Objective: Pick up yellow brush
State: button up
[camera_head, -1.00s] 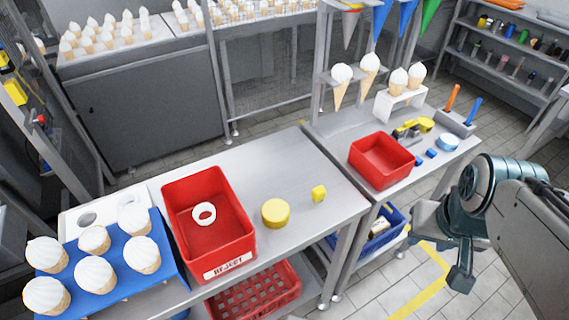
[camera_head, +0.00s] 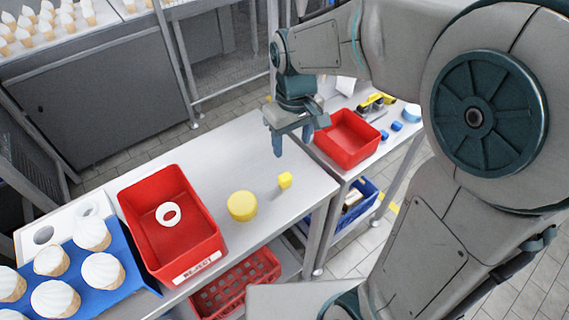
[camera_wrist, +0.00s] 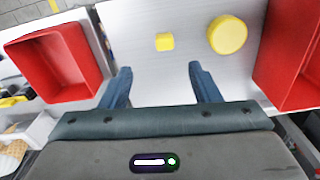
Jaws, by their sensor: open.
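My gripper (camera_head: 293,138) hangs above the steel table (camera_head: 230,160), fingers down, open and empty. A small yellow block-like thing (camera_head: 285,180) lies on the table nearer the camera than the gripper. In the wrist view it shows as a small yellow square (camera_wrist: 165,41) beyond the open fingers (camera_wrist: 160,72), apart from both. I cannot tell if it is the brush, as no bristles or handle show. A yellow round disc (camera_head: 242,206) lies to its left. A yellow and black thing (camera_head: 375,103) lies on the far-right table, too small to make out.
A red reject bin (camera_head: 207,243) holding a white ring stands left of the disc. A second red bin (camera_head: 347,150) stands to the gripper's right. A blue rack (camera_head: 128,268) of ice-cream cones is at the far left.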

aim_at(285, 176)
jog(key=shift+n, duration=0.3)
jog(key=f, duration=0.4)
jog(key=a+f, duration=0.1)
jog(key=f, duration=0.4)
jog(key=w+f+p, duration=0.1)
jog(key=f, duration=0.4)
jog(key=shift+a+f, duration=0.2)
jog(key=shift+c, duration=0.3)
jog(key=c, duration=1)
